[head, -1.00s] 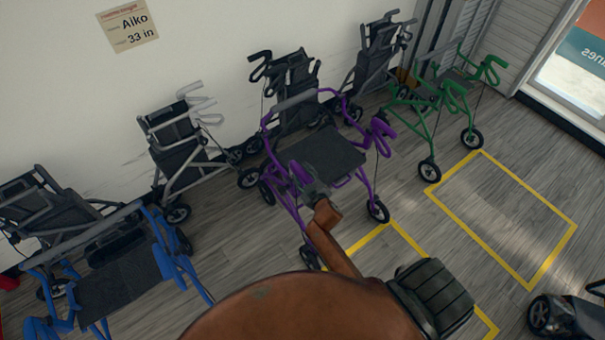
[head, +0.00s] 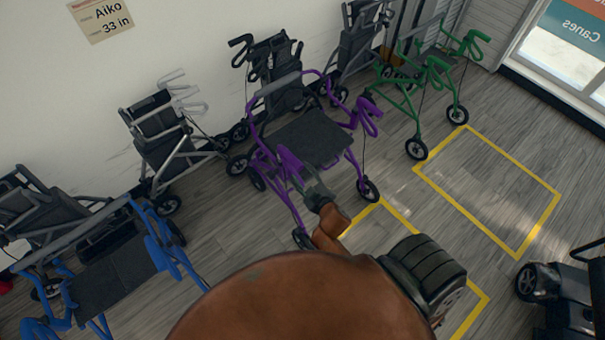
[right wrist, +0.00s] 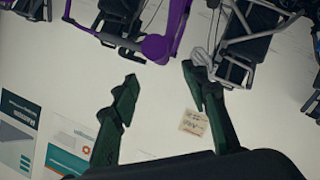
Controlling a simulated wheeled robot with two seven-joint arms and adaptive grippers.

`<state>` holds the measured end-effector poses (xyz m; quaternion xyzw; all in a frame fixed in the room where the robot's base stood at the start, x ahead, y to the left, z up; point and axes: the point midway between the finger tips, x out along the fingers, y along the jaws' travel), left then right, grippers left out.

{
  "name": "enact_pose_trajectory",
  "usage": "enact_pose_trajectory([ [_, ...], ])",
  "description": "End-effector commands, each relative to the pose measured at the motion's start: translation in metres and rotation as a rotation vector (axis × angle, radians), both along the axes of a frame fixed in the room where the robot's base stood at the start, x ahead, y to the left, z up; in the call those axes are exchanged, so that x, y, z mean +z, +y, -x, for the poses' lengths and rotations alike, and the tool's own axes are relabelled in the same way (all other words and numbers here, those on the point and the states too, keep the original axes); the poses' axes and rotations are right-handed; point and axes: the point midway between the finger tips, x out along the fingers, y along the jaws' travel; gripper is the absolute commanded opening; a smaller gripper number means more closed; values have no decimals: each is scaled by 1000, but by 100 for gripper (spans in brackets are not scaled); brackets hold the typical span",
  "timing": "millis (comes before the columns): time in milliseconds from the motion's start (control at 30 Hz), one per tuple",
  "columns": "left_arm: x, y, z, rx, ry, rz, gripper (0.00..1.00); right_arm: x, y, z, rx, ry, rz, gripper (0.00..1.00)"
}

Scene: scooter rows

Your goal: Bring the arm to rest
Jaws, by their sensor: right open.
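My right arm, brown-orange, comes up from the bottom edge of the head view. My right gripper (head: 308,180) shows small and partly dark in front of the purple rollator (head: 312,142); I cannot tell from this view how far apart they are. In the right wrist view its two dark green fingers (right wrist: 160,76) stand wide apart, with nothing between them but pale wall. The purple rollator also shows upside down at the top of that view (right wrist: 155,46). My left gripper is not in view.
A blue rollator (head: 112,272) stands at lower left, a green one (head: 440,76) at upper right. Several grey and black ones line the wall. An empty yellow floor rectangle (head: 492,252) lies at right. Part of a dark scooter (head: 530,283) shows at the right edge.

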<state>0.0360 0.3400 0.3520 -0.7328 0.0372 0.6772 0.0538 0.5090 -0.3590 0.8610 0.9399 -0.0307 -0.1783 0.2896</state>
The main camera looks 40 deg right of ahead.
Motion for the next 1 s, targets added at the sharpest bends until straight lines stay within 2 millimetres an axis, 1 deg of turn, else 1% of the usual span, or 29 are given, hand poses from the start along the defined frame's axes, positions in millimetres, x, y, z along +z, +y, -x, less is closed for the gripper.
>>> enact_pose_trajectory([
  [567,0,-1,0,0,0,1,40,0,1,1,1,1,0,42],
  [667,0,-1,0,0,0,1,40,-13,1,3,2,22,-9,42],
  [767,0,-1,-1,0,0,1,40,-53,4,10,4,83,-35,42],
  [800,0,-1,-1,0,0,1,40,-76,5,15,4,117,-49,42],
  [867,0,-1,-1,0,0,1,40,-115,8,26,3,179,-77,42],
  [900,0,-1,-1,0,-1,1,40,-143,9,36,1,224,-97,42],
  [967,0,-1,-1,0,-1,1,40,-185,12,54,-4,292,-126,42],
  [1000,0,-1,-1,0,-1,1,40,-211,14,67,-9,336,-146,42],
])
